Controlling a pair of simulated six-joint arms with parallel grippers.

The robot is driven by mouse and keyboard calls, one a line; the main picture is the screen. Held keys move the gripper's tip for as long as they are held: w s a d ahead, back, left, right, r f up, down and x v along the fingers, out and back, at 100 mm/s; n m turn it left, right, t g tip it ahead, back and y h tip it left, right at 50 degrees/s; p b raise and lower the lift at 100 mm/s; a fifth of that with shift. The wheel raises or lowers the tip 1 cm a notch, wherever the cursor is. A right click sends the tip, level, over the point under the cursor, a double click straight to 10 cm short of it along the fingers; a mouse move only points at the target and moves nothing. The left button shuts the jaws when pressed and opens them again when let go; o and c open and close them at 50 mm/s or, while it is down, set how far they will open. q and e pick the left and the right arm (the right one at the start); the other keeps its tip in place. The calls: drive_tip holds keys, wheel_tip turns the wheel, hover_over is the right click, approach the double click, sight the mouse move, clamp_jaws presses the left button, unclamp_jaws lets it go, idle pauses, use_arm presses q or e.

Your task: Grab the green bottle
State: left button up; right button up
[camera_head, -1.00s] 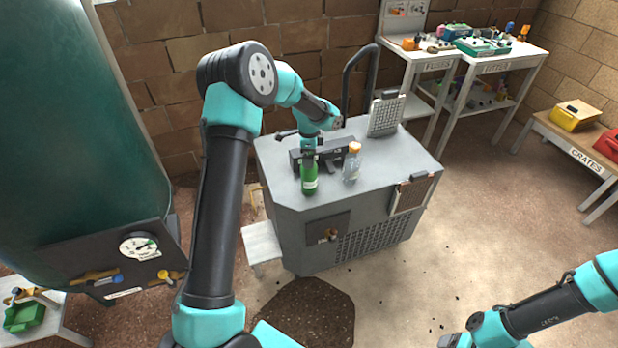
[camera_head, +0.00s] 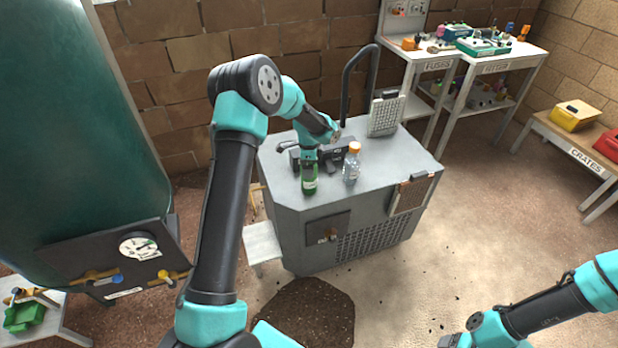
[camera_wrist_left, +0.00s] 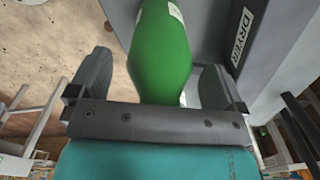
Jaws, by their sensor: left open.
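The green bottle (camera_head: 309,183) stands upright near the front left edge of the grey cabinet top (camera_head: 390,160). In the left wrist view the green bottle (camera_wrist_left: 160,50) lies between the two fingers of my open left gripper (camera_wrist_left: 155,85), with a gap visible on each side. In the head view my left gripper (camera_head: 308,160) is right at the bottle's upper part and hides its neck. My right arm (camera_head: 540,310) shows at the lower right; its fingers cannot be made out.
A clear bottle with an orange cap (camera_head: 352,163) stands just right of the green one. A dark device (camera_head: 335,148) sits behind them, and a grey mesh panel (camera_head: 385,114) stands at the back. The cabinet top's right front is clear.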

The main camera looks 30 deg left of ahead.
use_arm(q)
drive_tip(key=shift+c, duration=0.3)
drive_tip(key=c, duration=1.2)
drive_tip(key=shift+r, duration=0.15)
drive_tip(key=shift+r, duration=0.25)
wheel_tip(320, 180, up, 3)
drive_tip(key=shift+f, duration=0.15)
drive_tip(key=s+d, duration=0.2)
drive_tip(key=s, duration=0.2)
drive_tip(key=s+d+r, duration=0.1)
drive_tip(key=s+d, duration=0.2)
drive_tip(key=s, duration=0.2)
drive_tip(key=s+d, duration=0.3)
drive_tip(key=s, duration=0.1)
drive_tip(key=shift+s+d+r, duration=0.25)
drive_tip(key=shift+s+r, duration=0.05)
